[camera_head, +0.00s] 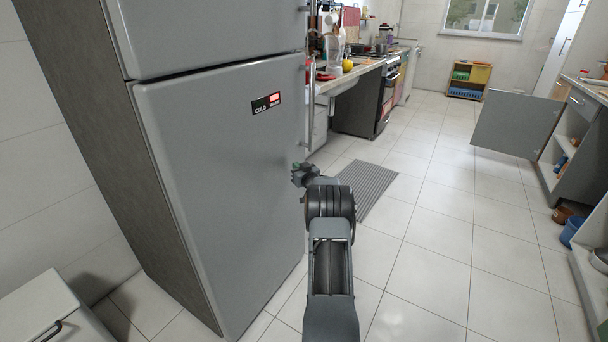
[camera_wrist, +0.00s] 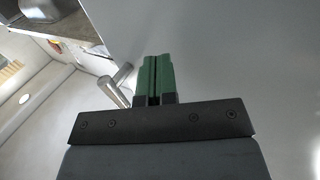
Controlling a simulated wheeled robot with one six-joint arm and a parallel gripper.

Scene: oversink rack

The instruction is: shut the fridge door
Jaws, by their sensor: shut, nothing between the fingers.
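The grey fridge has a large lower door (camera_head: 210,190) with a small red and black label, and an upper door (camera_head: 210,30) above it. The lower door sits flush or nearly flush with the fridge body along its left side; I cannot tell if a small gap remains at its right edge. A vertical metal handle (camera_head: 311,110) runs along that right edge and shows in the wrist view (camera_wrist: 112,90). My gripper (camera_head: 297,170) is at the door's right edge, below the label. Its green fingers (camera_wrist: 155,75) are shut and empty, close to the grey door face (camera_wrist: 230,60); contact is unclear.
A grey mat (camera_head: 368,190) lies on the tiled floor. An open cabinet door (camera_head: 518,122) juts out at the right. A white cabinet (camera_head: 45,315) stands at lower left. The counter (camera_head: 350,80) runs beyond the fridge. The middle floor is clear.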

